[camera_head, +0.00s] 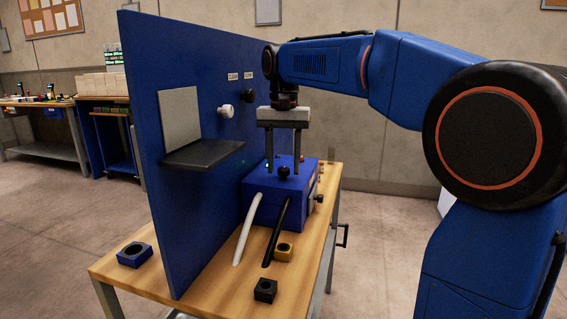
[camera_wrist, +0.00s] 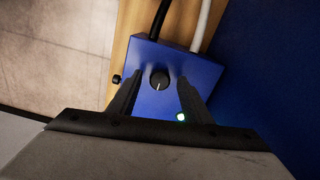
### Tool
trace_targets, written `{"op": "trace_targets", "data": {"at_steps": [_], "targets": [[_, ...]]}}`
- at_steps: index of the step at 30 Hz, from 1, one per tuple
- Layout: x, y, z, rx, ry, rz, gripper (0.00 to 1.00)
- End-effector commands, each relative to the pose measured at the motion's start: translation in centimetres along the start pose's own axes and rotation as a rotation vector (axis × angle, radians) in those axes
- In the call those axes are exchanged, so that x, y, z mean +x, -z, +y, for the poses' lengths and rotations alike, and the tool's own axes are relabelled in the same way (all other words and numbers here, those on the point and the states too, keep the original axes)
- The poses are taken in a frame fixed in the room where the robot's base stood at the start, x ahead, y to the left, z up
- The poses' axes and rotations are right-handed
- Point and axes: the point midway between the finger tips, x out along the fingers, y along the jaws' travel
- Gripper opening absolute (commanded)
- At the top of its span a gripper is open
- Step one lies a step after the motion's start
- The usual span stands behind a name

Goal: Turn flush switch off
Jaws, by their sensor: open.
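A blue box (camera_head: 270,200) stands on the wooden table against the blue upright panel. A round black knob (camera_head: 284,172) with a pale pointer line sits on its top; it also shows in the wrist view (camera_wrist: 159,80). No label there is readable, so I cannot tell if it is the flush switch. A green light (camera_wrist: 180,117) glows on the box top. My gripper (camera_head: 282,170) points down, open, its two fingers on either side of the knob. In the wrist view the fingers (camera_wrist: 159,83) show gaps to the knob on both sides.
The blue panel (camera_head: 190,60) rises close beside my gripper, with a white knob (camera_head: 226,111), a dark knob (camera_head: 248,96) and a black shelf (camera_head: 204,154). A white hose (camera_head: 247,230) and a black hose (camera_head: 278,232) run from the box. Small socket blocks lie on the table (camera_head: 215,285).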

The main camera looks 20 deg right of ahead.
Motion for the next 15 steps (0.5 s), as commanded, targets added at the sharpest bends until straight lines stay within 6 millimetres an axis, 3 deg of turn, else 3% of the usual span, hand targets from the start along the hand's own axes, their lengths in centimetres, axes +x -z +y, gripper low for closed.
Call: {"op": "trace_targets", "data": {"at_steps": [6,12,15], "targets": [[0.02,0.00,0.00,0.000,0.000,0.000,0.45],[0.01,0.00,0.00,0.000,0.000,0.000,0.04],[0.01,0.00,0.00,-0.001,0.000,0.000,0.04]]}}
